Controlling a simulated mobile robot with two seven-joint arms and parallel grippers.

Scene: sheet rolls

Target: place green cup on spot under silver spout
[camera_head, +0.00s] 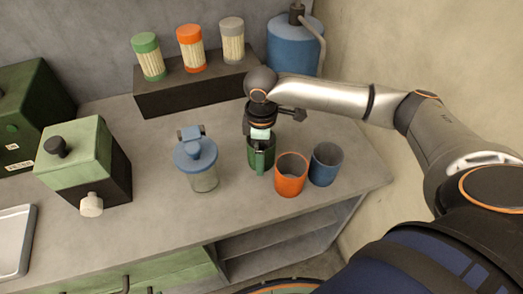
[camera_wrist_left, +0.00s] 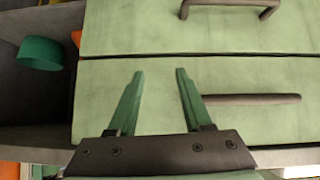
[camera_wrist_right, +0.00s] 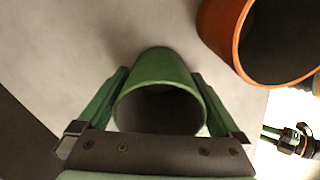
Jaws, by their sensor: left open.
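The green cup (camera_head: 257,158) stands on the counter, left of an orange cup. In the right wrist view the green cup (camera_wrist_right: 158,70) is between the fingers of my right gripper (camera_wrist_right: 158,100), its open mouth toward the camera. The fingers lie close along both sides; whether they press on it is not clear. In the head view my right gripper (camera_head: 262,134) is over the cup and partly hides it. My left gripper (camera_wrist_left: 160,80) is open and empty in front of green drawer fronts. A grey curved pipe (camera_head: 321,45) on a blue tank (camera_head: 291,48) may be the silver spout.
An orange cup (camera_head: 290,177) and a blue cup (camera_head: 326,164) stand close on the right. A blue-lidded jar (camera_head: 200,168) stands left. A dark shelf (camera_head: 190,92) with several canisters is behind. A green-black box (camera_head: 85,165) stands at left. Counter between jar and box is clear.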

